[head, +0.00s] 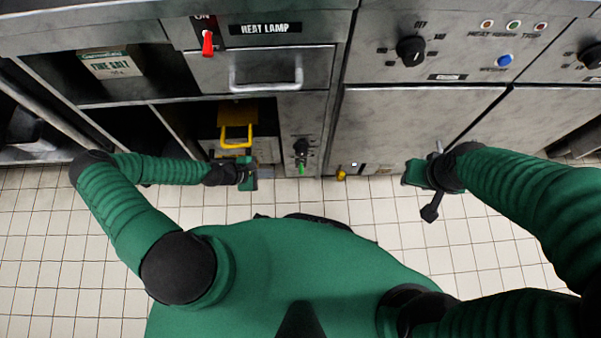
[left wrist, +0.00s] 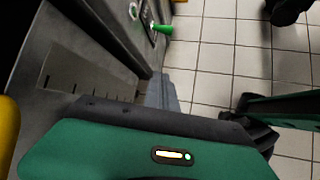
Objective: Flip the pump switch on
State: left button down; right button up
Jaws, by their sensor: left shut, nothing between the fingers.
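A small switch with a green lever (head: 301,167) is on the narrow metal panel right of the open bay; I take it for the pump switch, but its label is too small to read. The green lever (left wrist: 163,29) also shows at the top of the left wrist view, sticking out from its plate. My left gripper (head: 250,173) is shut and empty, left of the lever and apart from it; its grey fingers show in the left wrist view (left wrist: 163,92). My right gripper (head: 412,174) is at the right, away from the switch; its fingers are unclear.
A red switch (head: 208,43) sits beside the heat lamp label (head: 265,29). A yellow handle (head: 236,136) sticks out of the bay near my left gripper. A drawer handle (head: 266,75) is above. A black knob (head: 410,50) is at upper right. Tiled floor (head: 40,250) is clear.

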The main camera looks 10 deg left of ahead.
pick_arm(q)
jog(key=b+x, duration=0.6)
jog(key=x, duration=0.4)
jog(key=d+r, duration=0.3)
jog(key=shift+s+r, duration=0.3)
